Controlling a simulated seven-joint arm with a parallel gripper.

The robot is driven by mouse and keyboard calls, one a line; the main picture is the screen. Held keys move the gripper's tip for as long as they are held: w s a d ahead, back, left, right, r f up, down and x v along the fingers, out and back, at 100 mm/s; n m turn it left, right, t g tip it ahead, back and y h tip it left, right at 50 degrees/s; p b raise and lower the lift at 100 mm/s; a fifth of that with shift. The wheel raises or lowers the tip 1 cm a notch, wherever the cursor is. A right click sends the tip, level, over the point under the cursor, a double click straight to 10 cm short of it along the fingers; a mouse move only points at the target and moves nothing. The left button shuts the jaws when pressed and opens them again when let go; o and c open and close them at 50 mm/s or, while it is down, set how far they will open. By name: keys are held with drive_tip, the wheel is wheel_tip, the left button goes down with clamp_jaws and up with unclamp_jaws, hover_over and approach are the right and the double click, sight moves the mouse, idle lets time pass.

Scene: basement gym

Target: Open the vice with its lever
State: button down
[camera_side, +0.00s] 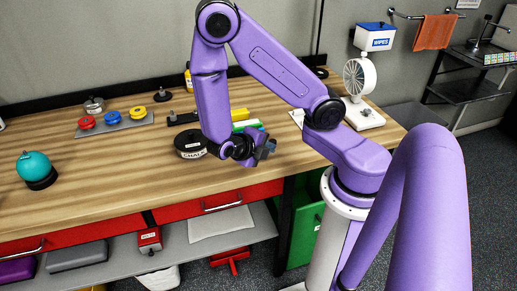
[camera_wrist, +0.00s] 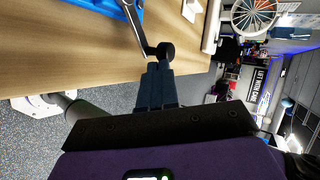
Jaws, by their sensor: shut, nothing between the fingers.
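In the wrist view, part of a blue body (camera_wrist: 103,5), which looks like the vice, shows at the top edge. A grey metal lever (camera_wrist: 135,25) runs from it to a black knob (camera_wrist: 165,49). My gripper (camera_wrist: 158,72) has its dark blue fingers together with nothing between them. The fingertips are just short of the knob; I cannot tell whether they touch it. In the side view my gripper (camera_side: 266,149) is low over the bench's front edge, right of the chalk tin. The vice is mostly hidden there behind my gripper and wrist.
A black chalk tin (camera_side: 190,145) stands left of my gripper on the wooden bench (camera_side: 120,165). A white fan (camera_side: 360,77) stands at the right. A teal ball (camera_side: 33,166) and a tray of coloured discs (camera_side: 115,124) are farther left.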

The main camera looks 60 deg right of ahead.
drive_tip(key=shift+s+d, duration=0.3)
drive_tip(key=shift+d, duration=0.2)
drive_tip(key=shift+s+d, duration=0.25)
drive_tip(key=shift+d, duration=0.25)
drive_tip(key=shift+s+d, duration=0.25)
drive_tip(key=shift+d, duration=0.7)
drive_tip(key=shift+w+d, duration=0.15)
drive_tip(key=shift+d, duration=1.4)
drive_tip(key=shift+s+a+r, duration=0.1)
drive_tip(key=shift+s+a, duration=0.45)
drive_tip(key=shift+a, duration=0.1)
drive_tip(key=s+a+r, duration=0.5)
drive_tip(key=s+a, duration=0.1)
drive_tip(key=a, duration=0.2)
drive_tip(key=shift+s+a+r, duration=0.15)
drive_tip(key=shift+s+r, duration=0.1)
drive_tip(key=shift+s, duration=0.1)
